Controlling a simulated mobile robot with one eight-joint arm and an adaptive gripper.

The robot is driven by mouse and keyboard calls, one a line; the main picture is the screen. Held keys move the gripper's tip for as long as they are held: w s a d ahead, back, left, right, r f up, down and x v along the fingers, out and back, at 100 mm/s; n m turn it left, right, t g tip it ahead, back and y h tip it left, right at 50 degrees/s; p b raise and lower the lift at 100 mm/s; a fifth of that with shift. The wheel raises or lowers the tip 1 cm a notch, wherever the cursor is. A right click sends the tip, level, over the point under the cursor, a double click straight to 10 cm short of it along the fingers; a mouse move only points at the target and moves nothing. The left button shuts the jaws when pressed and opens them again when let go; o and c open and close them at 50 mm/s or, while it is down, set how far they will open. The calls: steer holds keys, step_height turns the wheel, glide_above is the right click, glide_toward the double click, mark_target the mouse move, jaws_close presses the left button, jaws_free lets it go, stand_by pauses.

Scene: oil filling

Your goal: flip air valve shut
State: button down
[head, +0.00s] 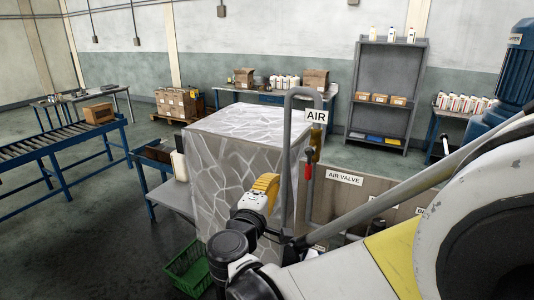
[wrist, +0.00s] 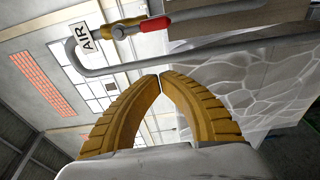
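The air valve has a brass body (head: 315,150) and a red handle (head: 307,171) that hangs down roughly along the pipe. In the wrist view the brass body (wrist: 124,30) and red handle (wrist: 156,24) lie near the top edge, beyond the grey bent pipe (wrist: 120,68). An AIR sign (head: 316,116) is beside them. My gripper (head: 269,183) has yellow fingers and is left of the valve, apart from the handle. In the wrist view the fingertips (wrist: 160,75) come together with nothing visible between them, so it looks shut and empty.
A large wrapped block (head: 225,150) stands behind and left of my gripper. The grey pipe (head: 287,150) rises between my gripper and the handle. A panel with an AIR VALVE label (head: 344,178) is at right. A green crate (head: 187,268) is on the floor.

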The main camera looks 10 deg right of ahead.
mark_target(309, 164)
steer(key=x, duration=0.9)
steer(key=shift+w+d+p, duration=0.25)
steer(key=shift+d+p, duration=0.05)
steer(key=shift+p, duration=0.1)
steer(key=s+d, duration=0.2)
steer(key=shift+s+d, duration=0.4)
steer(key=shift+s, duration=0.1)
steer(key=shift+d, duration=0.1)
